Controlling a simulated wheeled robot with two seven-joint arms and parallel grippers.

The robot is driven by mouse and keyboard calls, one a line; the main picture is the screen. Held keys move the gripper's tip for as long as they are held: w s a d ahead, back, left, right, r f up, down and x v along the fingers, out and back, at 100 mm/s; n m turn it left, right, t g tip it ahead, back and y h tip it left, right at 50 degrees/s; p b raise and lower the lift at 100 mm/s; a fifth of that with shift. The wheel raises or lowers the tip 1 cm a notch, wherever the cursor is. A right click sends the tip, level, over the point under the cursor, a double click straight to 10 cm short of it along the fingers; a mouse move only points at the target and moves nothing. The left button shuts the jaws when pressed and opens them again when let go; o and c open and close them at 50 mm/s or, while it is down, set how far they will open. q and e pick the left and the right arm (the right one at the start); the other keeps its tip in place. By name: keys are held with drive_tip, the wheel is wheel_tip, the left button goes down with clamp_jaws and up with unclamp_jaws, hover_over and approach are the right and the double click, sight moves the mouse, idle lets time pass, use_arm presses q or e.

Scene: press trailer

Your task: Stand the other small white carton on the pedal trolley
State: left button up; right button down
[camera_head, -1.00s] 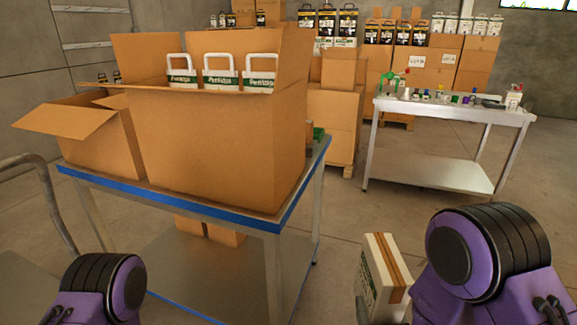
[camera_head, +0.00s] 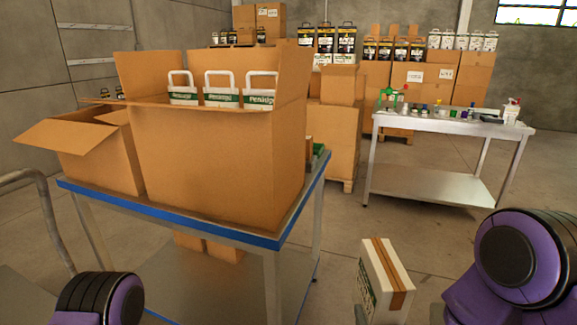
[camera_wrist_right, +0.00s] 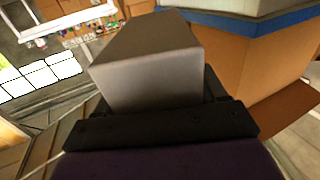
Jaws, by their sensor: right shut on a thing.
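A small white carton (camera_head: 371,288) with green print and a brown strip down its edge shows upright at the bottom right of the head view. My right gripper (camera_wrist_right: 160,100) is shut on it; in the right wrist view the carton (camera_wrist_right: 145,65) looks grey in shade and sits between the dark jaws. Three more white cartons (camera_head: 222,92) with handles stand in the big open brown box. A grey tubular handle (camera_head: 48,215) and a flat grey surface (camera_head: 18,298) show at the lower left; I cannot tell if these are the pedal trolley. My left gripper is out of view.
A steel bench (camera_head: 440,122) with bottles stands behind at right. Stacked cartons are at the back. Floor between table and bench is clear.

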drive_tip(key=shift+d+h, duration=0.3)
drive_tip(key=shift+a, duration=0.1)
